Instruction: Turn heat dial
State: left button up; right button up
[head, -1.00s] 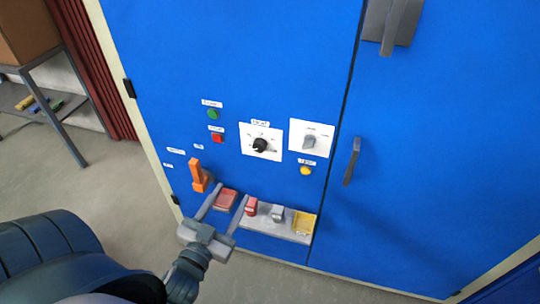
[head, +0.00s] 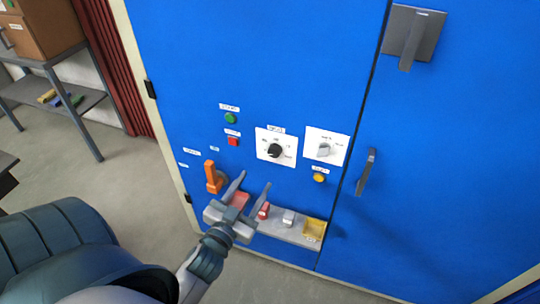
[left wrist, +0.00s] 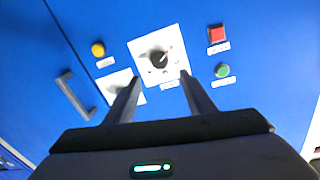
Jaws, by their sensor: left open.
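A black round dial (head: 275,150) sits on a white plate on the blue cabinet front. A grey selector knob (head: 323,150) is on a second white plate to its right. The plates' labels are too small to read. My left gripper (head: 254,180) is open and empty, below and slightly left of the black dial, apart from it. In the left wrist view the black dial (left wrist: 158,58) shows just beyond the open fingertips (left wrist: 160,78), between them. The second plate there is partly hidden behind the left-hand finger. My right gripper is not in view.
Green (head: 231,118) and red (head: 233,141) buttons are left of the dials; a yellow button (head: 319,177) is below the grey knob. An orange lever (head: 213,178) sticks out at lower left. A grey ledge (head: 275,228) with small blocks and a yellow tray (head: 314,229) lies below.

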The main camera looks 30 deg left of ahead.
aim_at(273, 153)
pick_arm(q)
jog(key=w+p, duration=0.1)
jog(key=w, duration=0.2)
jog(key=w+a+p, duration=0.1)
jog(key=w, duration=0.3)
jog(key=w+a+p, duration=0.1)
jog(key=w, duration=0.3)
jog(key=shift+w, duration=0.2)
jog(key=shift+c, duration=0.4)
jog(key=c, duration=1)
